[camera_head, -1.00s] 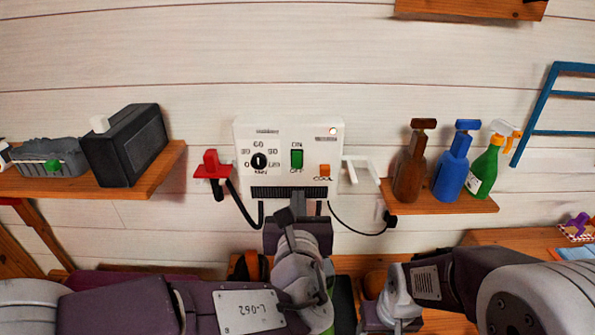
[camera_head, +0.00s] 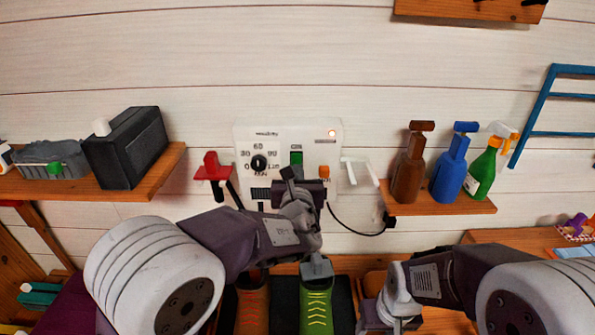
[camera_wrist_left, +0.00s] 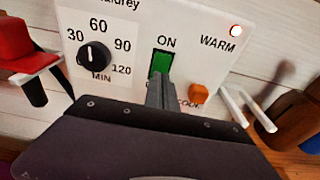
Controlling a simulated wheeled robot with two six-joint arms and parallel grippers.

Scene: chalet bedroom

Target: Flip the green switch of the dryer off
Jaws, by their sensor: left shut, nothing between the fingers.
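The white dryer panel (camera_head: 245,135) is on the wall, with a black dial (camera_head: 259,163), an orange button (camera_head: 324,172) and a small lit lamp (camera_head: 332,134). The green switch (camera_head: 296,158) sits between dial and button, under the ON label; its lower part is hidden. It also shows in the left wrist view (camera_wrist_left: 161,62). My left gripper (camera_head: 288,173) is shut and empty. In the left wrist view its fingertips (camera_wrist_left: 159,80) overlap the switch's lower edge; I cannot tell if they touch. My right wrist shows at lower right, but its fingers are out of frame.
A red holder (camera_head: 212,168) is left of the panel and a white bracket (camera_head: 358,172) right. A shelf (camera_head: 445,205) holds brown, blue and green bottles. A black box (camera_head: 125,148) stands on the left shelf. A brown shoe (camera_head: 252,300) and green shoe (camera_head: 317,305) are below.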

